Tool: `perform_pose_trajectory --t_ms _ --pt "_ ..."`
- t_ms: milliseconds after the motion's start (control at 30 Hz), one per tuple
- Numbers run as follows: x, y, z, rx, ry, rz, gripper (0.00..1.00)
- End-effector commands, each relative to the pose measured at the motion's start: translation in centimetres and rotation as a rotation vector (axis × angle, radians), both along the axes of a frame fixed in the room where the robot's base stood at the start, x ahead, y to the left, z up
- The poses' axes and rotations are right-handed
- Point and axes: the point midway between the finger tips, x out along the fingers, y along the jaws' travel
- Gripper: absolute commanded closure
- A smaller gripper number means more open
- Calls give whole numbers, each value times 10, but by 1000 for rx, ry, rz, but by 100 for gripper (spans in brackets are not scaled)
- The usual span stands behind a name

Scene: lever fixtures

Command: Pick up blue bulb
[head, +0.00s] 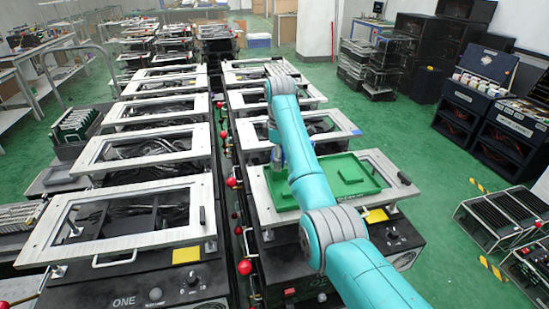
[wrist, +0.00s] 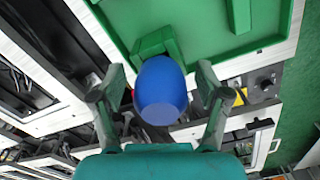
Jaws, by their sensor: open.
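The blue bulb (wrist: 160,92) is a smooth, rounded egg shape in the middle of the wrist view. My gripper (wrist: 161,78) is open, with one green-grey finger on each side of the bulb. A gap shows between the bulb and each finger. How far the bulb lies from the fingertips in depth I cannot tell. Behind it is a green tray (wrist: 205,22) with a raised green block (wrist: 158,44). In the head view the tray (head: 372,186) lies in a metal frame on a black unit, and my arm hides the bulb.
Two rows of black units with pale metal frames (head: 150,212) run away from me. Red ball knobs (head: 244,267) stick out into the narrow gap between the rows. Green floor (head: 430,160) is open on the right, before dark cabinets (head: 500,125).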

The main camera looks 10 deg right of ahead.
Motion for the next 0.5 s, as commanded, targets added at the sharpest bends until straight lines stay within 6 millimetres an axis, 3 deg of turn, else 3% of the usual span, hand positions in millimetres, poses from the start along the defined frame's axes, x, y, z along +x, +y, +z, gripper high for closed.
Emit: perform_pose_trajectory --t_ms 167,400,500 --pt "0 0 0 0 -1 0 25" --pt "0 0 1 0 0 0 85" --pt "0 0 1 0 0 0 85"
